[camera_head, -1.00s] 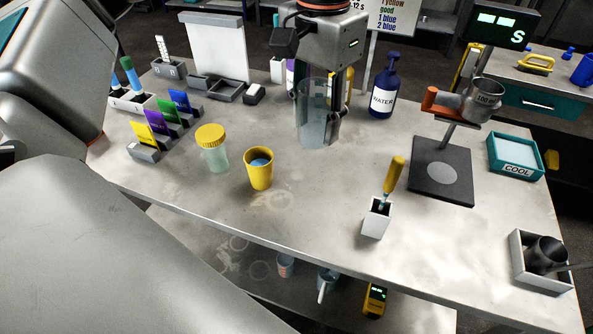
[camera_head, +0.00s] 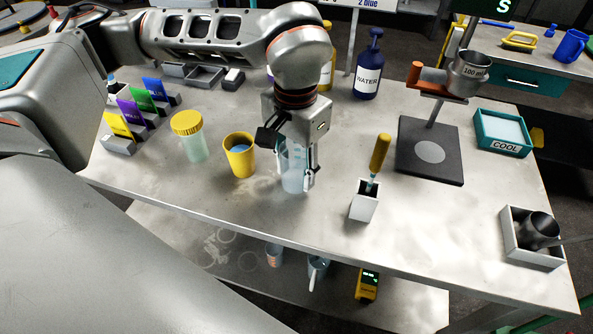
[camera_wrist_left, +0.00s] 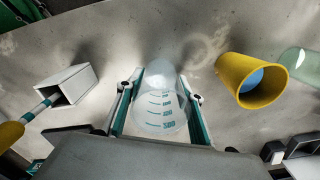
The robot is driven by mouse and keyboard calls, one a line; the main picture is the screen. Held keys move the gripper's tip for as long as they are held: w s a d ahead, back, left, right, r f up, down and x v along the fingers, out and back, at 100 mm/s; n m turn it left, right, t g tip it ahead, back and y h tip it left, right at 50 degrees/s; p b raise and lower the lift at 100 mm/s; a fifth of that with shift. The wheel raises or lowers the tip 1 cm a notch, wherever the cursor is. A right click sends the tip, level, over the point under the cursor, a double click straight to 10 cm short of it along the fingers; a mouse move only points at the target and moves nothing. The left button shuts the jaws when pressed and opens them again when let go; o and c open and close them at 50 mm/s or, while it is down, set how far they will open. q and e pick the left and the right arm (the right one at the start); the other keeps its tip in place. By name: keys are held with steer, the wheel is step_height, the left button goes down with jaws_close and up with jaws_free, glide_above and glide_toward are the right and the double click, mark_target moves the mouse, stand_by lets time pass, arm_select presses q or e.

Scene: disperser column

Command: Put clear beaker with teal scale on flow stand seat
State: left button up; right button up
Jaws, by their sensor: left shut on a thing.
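The clear beaker (camera_head: 291,174) is in my left gripper (camera_head: 297,166) at the front middle of the bench. In the left wrist view the beaker (camera_wrist_left: 160,108) shows its teal scale, with one finger on each side. I cannot tell whether its base touches the bench or hangs just above it. The flow stand (camera_head: 430,128) is to the right, with a dark square base and a pale round seat (camera_head: 430,152). A metal cup (camera_head: 469,70) is held above it on an arm with an orange part. The seat is empty. My right gripper is not in view.
A yellow cup (camera_head: 240,160) and a yellow-lidded jar (camera_head: 190,140) stand left of the beaker. A white holder (camera_head: 364,204) with a yellow-handled tool stands between beaker and stand. A water bottle (camera_head: 368,72) is behind. A teal COOL tray (camera_head: 502,134) is right of the stand.

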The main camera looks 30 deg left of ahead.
arm_select(q)
steer(key=shift+f, duration=0.45)
steer(key=shift+f, duration=0.15)
steer(key=o, duration=1.1)
steer(key=shift+o, duration=0.2)
